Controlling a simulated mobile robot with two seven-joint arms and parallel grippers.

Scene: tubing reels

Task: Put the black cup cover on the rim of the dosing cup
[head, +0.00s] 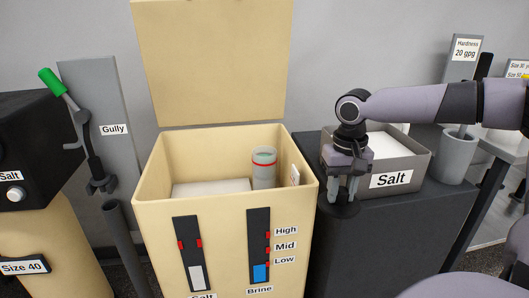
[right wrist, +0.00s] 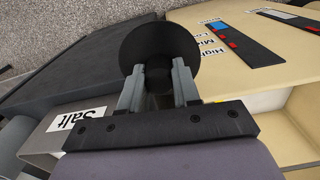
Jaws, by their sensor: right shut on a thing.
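The black cup cover (head: 338,207) is a round disc with a knob. My right gripper (head: 343,188) points down and is shut on the knob, which also shows between its fingers in the right wrist view (right wrist: 158,80). The disc (right wrist: 160,43) hangs level below the fingers, just right of the beige tank, against the dark cabinet; I cannot tell whether it touches the cabinet. A grey cup with a red band (head: 264,170), which looks like the dosing cup, stands upright inside the tank at the back right. Its top is uncovered. My left gripper is out of view.
The open beige tank (head: 158,185) has its lid raised behind. A white block (head: 210,188) lies left of the cup. A grey Salt bin (head: 413,164) sits on the dark cabinet (head: 400,230) behind my right gripper. A grey pot (head: 458,160) stands further right.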

